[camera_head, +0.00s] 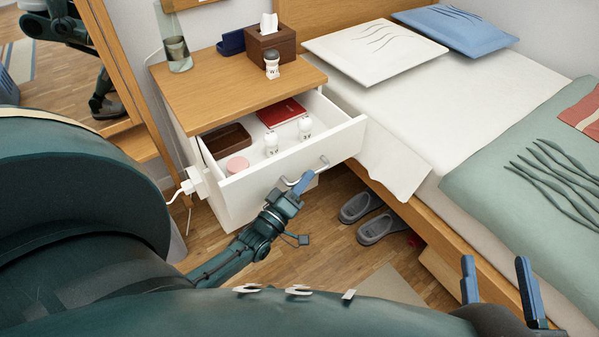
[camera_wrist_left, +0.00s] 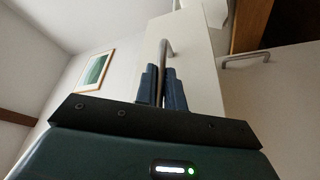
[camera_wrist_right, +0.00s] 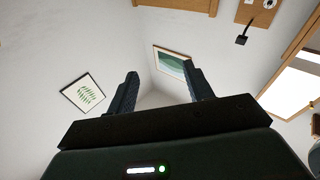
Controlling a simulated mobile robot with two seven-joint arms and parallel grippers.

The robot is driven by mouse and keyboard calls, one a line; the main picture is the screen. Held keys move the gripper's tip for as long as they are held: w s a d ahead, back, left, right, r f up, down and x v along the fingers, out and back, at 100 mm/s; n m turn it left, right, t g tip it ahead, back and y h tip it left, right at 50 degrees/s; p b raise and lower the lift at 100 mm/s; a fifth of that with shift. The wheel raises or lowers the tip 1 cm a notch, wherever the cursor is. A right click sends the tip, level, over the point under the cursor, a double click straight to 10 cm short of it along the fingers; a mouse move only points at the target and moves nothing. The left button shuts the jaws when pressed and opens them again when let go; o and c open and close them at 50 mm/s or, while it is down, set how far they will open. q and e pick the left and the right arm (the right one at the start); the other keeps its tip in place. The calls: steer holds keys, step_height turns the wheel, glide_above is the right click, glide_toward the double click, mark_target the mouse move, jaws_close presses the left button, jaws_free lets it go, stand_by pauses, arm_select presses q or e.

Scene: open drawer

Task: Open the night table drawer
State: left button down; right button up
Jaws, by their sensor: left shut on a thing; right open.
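The night table (camera_head: 225,88) has a wooden top and a white upper drawer (camera_head: 245,187) that stands pulled well out. Inside it lie a red book (camera_head: 282,112), a brown tray (camera_head: 228,141), a pink round item (camera_head: 237,165) and small white bottles (camera_head: 271,143). My left gripper (camera_head: 289,190) is at the drawer front, its fingers shut on the metal drawer handle (camera_head: 322,162). In the left wrist view the handle bar (camera_wrist_left: 163,62) runs between the blue fingers (camera_wrist_left: 162,88). My right gripper (camera_head: 497,280) is open and empty beside the bed, away from the night table.
A tissue box (camera_head: 270,45), a small bottle (camera_head: 272,65) and a glass vase (camera_head: 177,54) stand on the night table. The bed (camera_head: 430,110) is close on the right. Grey slippers (camera_head: 379,226) lie on the floor by it. A plug (camera_head: 190,182) is left of the drawer.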

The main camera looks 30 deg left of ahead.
arm_select(q)
steer(key=shift+s+d+p, duration=0.15)
steer(key=shift+s+d, duration=0.2)
steer(key=shift+d, duration=0.4)
steer(key=shift+s+d+p, duration=0.15)
steer(key=shift+s+d, duration=0.2)
steer(key=shift+d, duration=0.4)
arm_select(e)
steer(key=shift+s+d+f, duration=0.2)
steer(key=shift+d+f, duration=0.05)
steer(key=shift+d, duration=0.2)
arm_select(q)
steer(key=c, duration=1.5)
jaws_free()
arm_select(e)
steer(key=shift+r, duration=0.2)
